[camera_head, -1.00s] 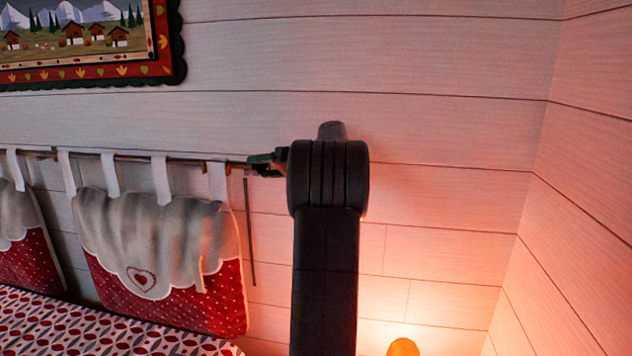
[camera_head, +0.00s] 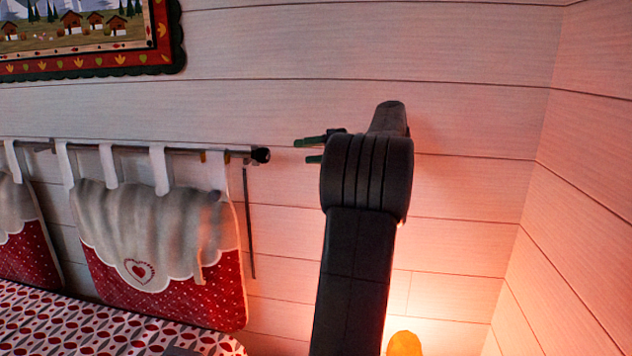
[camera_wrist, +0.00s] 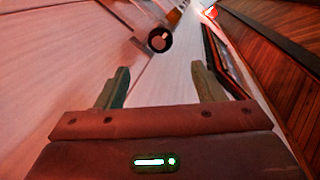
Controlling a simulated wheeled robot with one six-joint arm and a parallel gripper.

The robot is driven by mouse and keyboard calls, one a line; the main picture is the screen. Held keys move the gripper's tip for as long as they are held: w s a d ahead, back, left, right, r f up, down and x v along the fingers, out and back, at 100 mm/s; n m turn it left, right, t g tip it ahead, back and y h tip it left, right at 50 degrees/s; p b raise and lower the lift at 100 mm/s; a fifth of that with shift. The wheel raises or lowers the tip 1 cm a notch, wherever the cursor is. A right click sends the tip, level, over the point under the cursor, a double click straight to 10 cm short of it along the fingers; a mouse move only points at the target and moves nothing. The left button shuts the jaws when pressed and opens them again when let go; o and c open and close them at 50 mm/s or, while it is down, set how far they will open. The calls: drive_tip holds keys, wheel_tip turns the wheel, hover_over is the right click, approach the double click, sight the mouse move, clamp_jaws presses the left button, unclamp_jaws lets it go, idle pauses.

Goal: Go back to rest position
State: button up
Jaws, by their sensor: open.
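My gripper (camera_head: 308,150) is open and empty at the end of my dark arm in the head view. Its two green fingers point left toward the dark round end of the curtain rod (camera_head: 261,155), with a gap between. In the wrist view my gripper (camera_wrist: 158,88) shows both fingers spread apart with nothing between them. The rod's end (camera_wrist: 159,40) appears beyond the fingertips. Part of my gripper's body is hidden behind my arm in the head view.
Red and grey cushions (camera_head: 190,295) hang from the rod above a patterned bed (camera_head: 70,325). A framed picture (camera_head: 90,65) is on the plank wall at upper left. A glowing lamp (camera_head: 404,344) stands low behind my arm. The wall at right is bare.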

sight(268, 156)
drive_tip(key=shift+n, duration=0.3)
drive_tip(key=p+x, duration=0.1)
drive_tip(key=x, duration=0.6)
drive_tip(key=p+x, duration=0.1)
drive_tip(key=x, duration=0.5)
drive_tip(key=shift+w+a+f+p, duration=0.1)
drive_tip(key=shift+a+f+p, duration=0.2)
drive_tip(key=shift+p, duration=0.05)
drive_tip(key=shift+d+n+t+b, duration=0.1)
drive_tip(key=shift+n+t+b, duration=0.2)
drive_tip(key=shift+n+b, duration=0.25)
drive_tip(key=n+b, duration=0.1)
drive_tip(key=n, duration=0.2)
drive_tip(key=shift+r+t, duration=0.1)
drive_tip(key=shift+t, duration=0.3)
drive_tip(key=n+y+p, duration=0.1)
drive_tip(key=n, duration=0.3)
drive_tip(key=shift+r+n+t, duration=0.1)
drive_tip(key=shift+n+t, duration=0.2)
drive_tip(key=shift+n, duration=0.05)
drive_tip(key=b+v, duration=0.3)
drive_tip(key=v, duration=0.7)
drive_tip(key=shift+d, duration=0.35)
drive_tip(key=shift+s+b, duration=0.2)
drive_tip(key=shift+b, duration=0.1)
